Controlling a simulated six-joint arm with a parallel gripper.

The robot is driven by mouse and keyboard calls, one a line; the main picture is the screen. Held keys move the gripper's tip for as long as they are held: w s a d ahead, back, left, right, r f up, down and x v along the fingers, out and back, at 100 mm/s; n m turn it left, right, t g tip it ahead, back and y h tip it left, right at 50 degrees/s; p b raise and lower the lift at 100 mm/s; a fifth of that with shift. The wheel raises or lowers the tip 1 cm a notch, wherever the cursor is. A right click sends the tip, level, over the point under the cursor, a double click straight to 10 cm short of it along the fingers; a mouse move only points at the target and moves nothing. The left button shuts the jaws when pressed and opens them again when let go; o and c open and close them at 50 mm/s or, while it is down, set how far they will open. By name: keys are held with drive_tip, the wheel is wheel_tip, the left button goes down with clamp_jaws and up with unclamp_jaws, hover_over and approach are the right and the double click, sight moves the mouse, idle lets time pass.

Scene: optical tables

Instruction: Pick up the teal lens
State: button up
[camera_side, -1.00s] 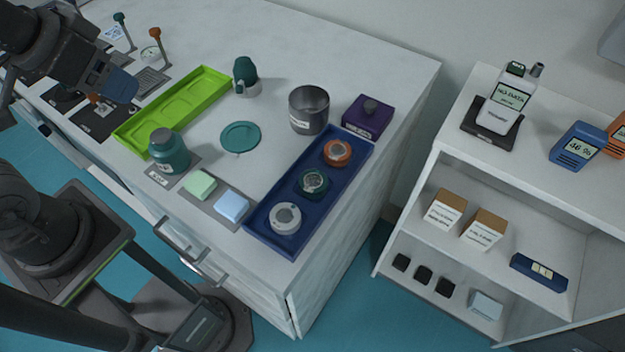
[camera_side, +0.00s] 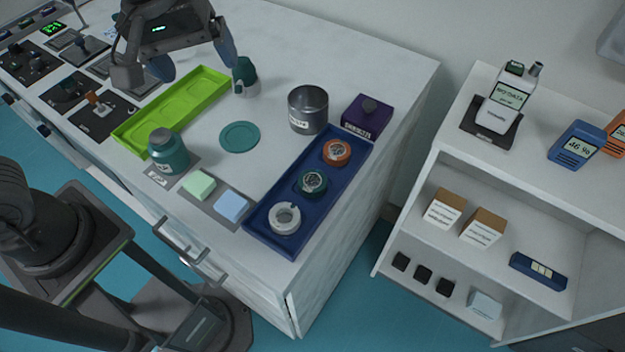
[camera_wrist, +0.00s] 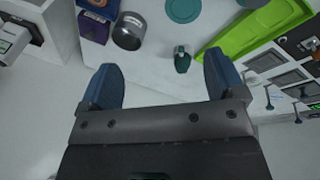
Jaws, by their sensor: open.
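The teal lens (camera_side: 312,181) is a round, dark teal mount with a pale face. It lies in the middle of the blue tray (camera_side: 258,245), between an orange lens (camera_side: 337,152) and a white lens (camera_side: 285,218). My gripper (camera_side: 197,62) is above the back left of the bench, over the green tray's far end, well away from the teal lens. Its blue fingers are spread apart with nothing held between them; they also show in the wrist view (camera_wrist: 164,84). I cannot make out the teal lens in the wrist view.
A metal cup (camera_side: 308,110) and a purple box (camera_side: 366,117) stand just behind the blue tray. A teal jar (camera_side: 168,151), teal disc (camera_side: 240,137), teal bottle (camera_side: 245,77) and green tray (camera_side: 150,125) stand left of it. Open bench lies between disc and blue tray.

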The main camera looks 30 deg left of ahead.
drive_tip(key=w+d+f+n+g, duration=0.1)
drive_tip(key=w+d+f+n, duration=0.25)
drive_tip(key=d, duration=0.25)
drive_tip(key=n+g, duration=0.2)
drive_tip(key=n, duration=0.3)
hover_over(313, 180)
wheel_tip(313, 180, down, 6)
drive_tip(key=shift+y, duration=0.4)
drive_tip(key=f, duration=0.8)
drive_tip(key=shift+a+f, duration=0.15)
drive_tip(key=shift+a, duration=0.2)
drive_tip(key=shift+d+f, duration=0.15)
drive_tip(key=shift+f, duration=1.2)
drive_tip(key=shift+d+f, duration=0.15)
drive_tip(key=shift+f, duration=1.2)
drive_tip(key=c, duration=1)
drive_tip(key=shift+r, duration=0.1)
drive_tip(key=shift+c, duration=0.2)
